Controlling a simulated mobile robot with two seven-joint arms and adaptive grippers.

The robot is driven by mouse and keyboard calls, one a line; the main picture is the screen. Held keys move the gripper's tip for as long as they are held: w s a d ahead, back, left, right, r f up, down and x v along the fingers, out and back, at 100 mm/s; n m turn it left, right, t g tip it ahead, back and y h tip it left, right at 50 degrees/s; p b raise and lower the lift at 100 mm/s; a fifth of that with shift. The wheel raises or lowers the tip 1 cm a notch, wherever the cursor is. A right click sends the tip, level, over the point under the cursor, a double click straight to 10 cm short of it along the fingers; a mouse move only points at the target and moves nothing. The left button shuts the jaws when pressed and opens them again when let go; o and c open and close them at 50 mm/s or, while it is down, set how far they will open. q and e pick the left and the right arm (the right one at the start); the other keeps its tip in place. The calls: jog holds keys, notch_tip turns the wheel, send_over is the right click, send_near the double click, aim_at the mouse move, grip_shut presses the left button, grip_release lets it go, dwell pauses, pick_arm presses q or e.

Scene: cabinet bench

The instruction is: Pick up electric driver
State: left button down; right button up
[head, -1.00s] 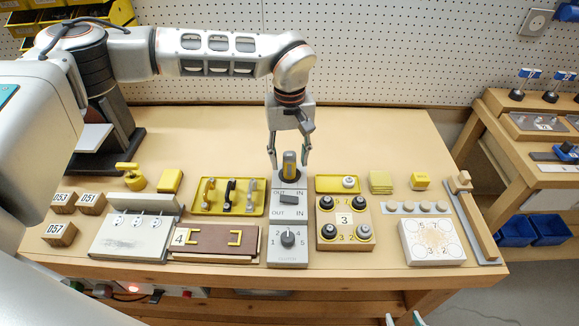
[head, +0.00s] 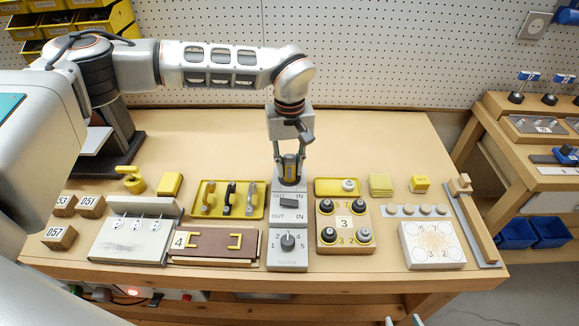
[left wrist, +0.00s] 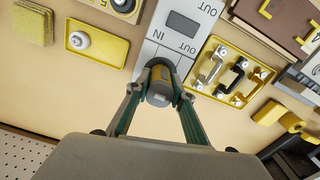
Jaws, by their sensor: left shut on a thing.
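The electric driver (head: 289,168) is a short yellow and dark grey cylinder. It stands upright at the back end of a grey panel (head: 288,216) marked OUT and IN. My left gripper (head: 289,172) reaches down from above and is shut on the driver, one finger on each side. The left wrist view shows the driver (left wrist: 160,84) between the two green-lined fingers (left wrist: 160,92). The driver's lower end is hidden, so I cannot tell whether it is clear of the panel.
A yellow tray with handles (head: 228,212) lies left of the panel. A yellow tray with a white knob (head: 325,186) and a wooden block with dark knobs (head: 343,244) stand close on the right. The bench behind the driver (head: 370,140) is clear.

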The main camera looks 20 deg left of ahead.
pick_arm(q)
notch_tip(320, 180, up, 20)
pick_arm(e)
jog(key=shift+w+r, duration=0.1)
jog(key=shift+r, duration=0.25)
